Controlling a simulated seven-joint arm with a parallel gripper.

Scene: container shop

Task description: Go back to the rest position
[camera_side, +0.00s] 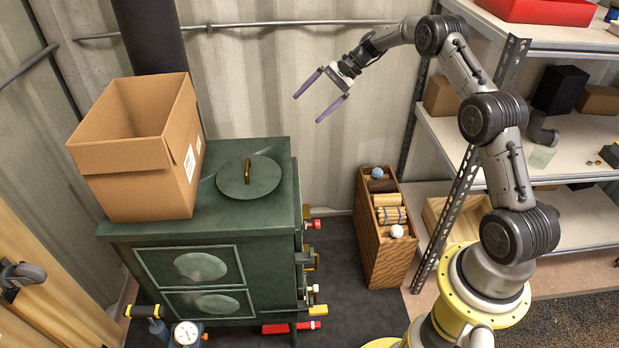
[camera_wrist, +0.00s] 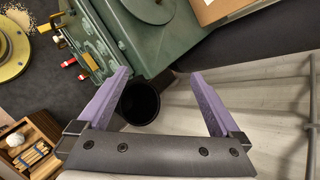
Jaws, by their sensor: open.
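My gripper (camera_side: 319,94) with two purple fingers is in the air, right of and higher in the picture than the green stove, in front of the corrugated wall. The fingers are spread and nothing is between them. In the wrist view my gripper (camera_wrist: 166,85) is also open and empty, with the stove and a dark round opening seen beyond it. My arm is raised and bent over from the right side of the side view.
A green stove (camera_side: 205,255) bears an open cardboard box (camera_side: 130,190) and a round lid (camera_side: 262,178). A wooden bin (camera_side: 379,255) with several small items stands right of it. Shelves (camera_side: 440,135) stand at the right. A wall rail (camera_side: 290,22) runs behind.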

